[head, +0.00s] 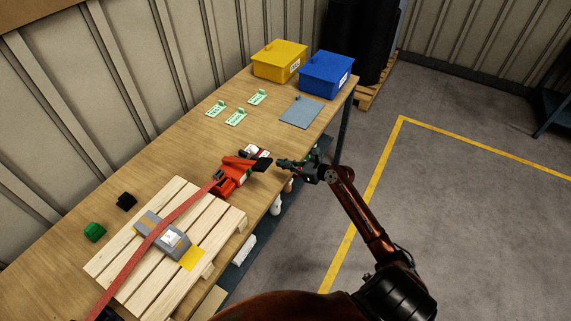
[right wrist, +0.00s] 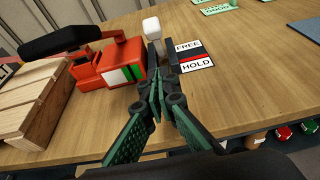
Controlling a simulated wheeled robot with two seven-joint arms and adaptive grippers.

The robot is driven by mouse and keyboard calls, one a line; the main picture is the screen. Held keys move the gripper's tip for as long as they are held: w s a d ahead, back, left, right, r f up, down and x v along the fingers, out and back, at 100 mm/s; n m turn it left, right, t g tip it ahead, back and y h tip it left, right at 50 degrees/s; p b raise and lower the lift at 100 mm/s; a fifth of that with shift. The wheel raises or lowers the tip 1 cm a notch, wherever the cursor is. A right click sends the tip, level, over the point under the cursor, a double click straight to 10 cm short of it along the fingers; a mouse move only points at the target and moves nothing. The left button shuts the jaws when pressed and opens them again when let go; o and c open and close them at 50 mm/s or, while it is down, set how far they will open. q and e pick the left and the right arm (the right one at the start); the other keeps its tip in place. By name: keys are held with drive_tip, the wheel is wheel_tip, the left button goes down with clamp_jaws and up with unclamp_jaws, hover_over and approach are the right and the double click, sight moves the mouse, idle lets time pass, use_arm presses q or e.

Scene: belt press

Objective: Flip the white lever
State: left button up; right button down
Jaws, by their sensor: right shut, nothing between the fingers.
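The white lever (right wrist: 152,28) has a block-like white knob and stands beside the red press (right wrist: 122,62) in the right wrist view. Its knob is at the far side, nearer the FREE word than the HOLD word on the label plate (right wrist: 195,55). In the head view the red press (head: 231,178) partly hides the lever. My right gripper (head: 281,162) is shut and empty, just off the table's front edge side of the press. In the right wrist view its fingertips (right wrist: 158,82) are on the near side of the lever; I cannot tell whether they touch.
A wooden pallet (head: 183,262) with a grey box (head: 160,236) under a red strap lies left of the press. Yellow (head: 279,62) and blue (head: 326,76) bins stand at the far end.

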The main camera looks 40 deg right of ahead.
sight(251, 154)
drive_tip(key=x, duration=0.5)
drive_tip(key=shift+w+f, duration=0.1)
drive_tip(key=shift+w, duration=0.2)
drive_tip(key=shift+w+a+r, duration=0.25)
drive_tip(key=shift+w+r, duration=0.05)
drive_tip(key=shift+w, duration=0.2)
drive_tip(key=shift+w+a+r, duration=0.2)
drive_tip(key=shift+w+r, duration=0.15)
drive_tip(key=shift+w, duration=0.15)
drive_tip(key=shift+w+a+r, duration=0.25)
drive_tip(key=shift+w+r, duration=0.05)
drive_tip(key=shift+w, duration=0.35)
drive_tip(key=shift+r, duration=0.1)
